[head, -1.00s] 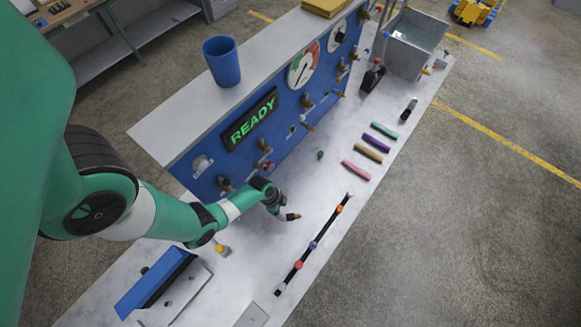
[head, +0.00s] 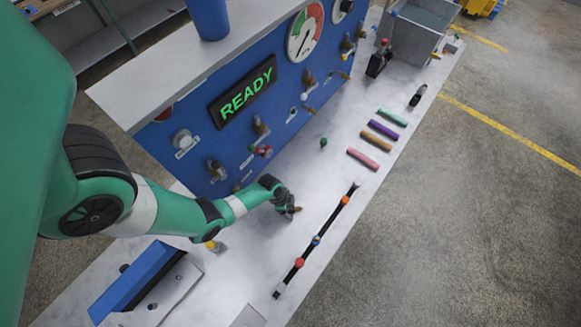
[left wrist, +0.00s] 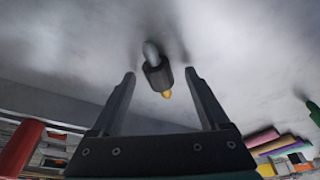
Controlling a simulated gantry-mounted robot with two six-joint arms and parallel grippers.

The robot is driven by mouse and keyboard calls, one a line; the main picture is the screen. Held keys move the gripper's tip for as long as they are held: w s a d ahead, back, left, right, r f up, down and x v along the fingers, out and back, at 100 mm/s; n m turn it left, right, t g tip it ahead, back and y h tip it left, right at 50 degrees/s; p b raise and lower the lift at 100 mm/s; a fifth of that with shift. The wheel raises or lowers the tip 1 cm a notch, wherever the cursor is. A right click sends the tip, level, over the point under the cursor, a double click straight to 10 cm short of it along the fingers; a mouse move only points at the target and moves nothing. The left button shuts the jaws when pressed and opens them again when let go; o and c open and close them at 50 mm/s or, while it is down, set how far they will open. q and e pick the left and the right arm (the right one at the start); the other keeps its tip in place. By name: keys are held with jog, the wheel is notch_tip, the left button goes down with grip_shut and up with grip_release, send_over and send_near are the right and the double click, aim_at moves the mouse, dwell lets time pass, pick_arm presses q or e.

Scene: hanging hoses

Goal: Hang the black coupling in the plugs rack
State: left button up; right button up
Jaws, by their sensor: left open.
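The black coupling (left wrist: 157,73) is a short dark cylinder with a silver end and a brass tip. In the left wrist view it lies on the pale bench top, between and just past the fingertips of my left gripper (left wrist: 162,82). The fingers are apart and do not touch it. In the head view my left gripper (head: 287,204) is low over the bench, with the brass tip of the coupling (head: 297,209) showing beside it; the rest is mostly hidden. I cannot tell for sure which thing is the plugs rack. My right gripper is out of view.
A black strip with coloured pieces (head: 327,226) lies right of the gripper. Several coloured bars (head: 384,135) lie farther back. The blue panel (head: 220,130) with valves and gauges rises behind the gripper. A blue and grey holder (head: 140,280) sits at lower left.

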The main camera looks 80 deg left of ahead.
aim_at(290, 211)
pick_arm(q)
jog(key=shift+r, duration=0.1)
grip_shut()
dwell(0.4)
jog(key=shift+r+p, duration=0.45)
jog(key=shift+p, duration=0.1)
jog(key=r+p, duration=0.2)
jog(key=d+r+p, duration=0.1)
jog(key=r+p, duration=0.1)
jog(key=shift+s+r, duration=0.15)
jog(key=s+d+r+p, duration=0.3)
jog(key=d+r+p, duration=0.3)
jog(key=d, duration=0.6)
jog(key=shift+s+d+r, duration=0.2)
jog(key=shift+d+r, duration=0.05)
jog(key=shift+r, duration=0.65)
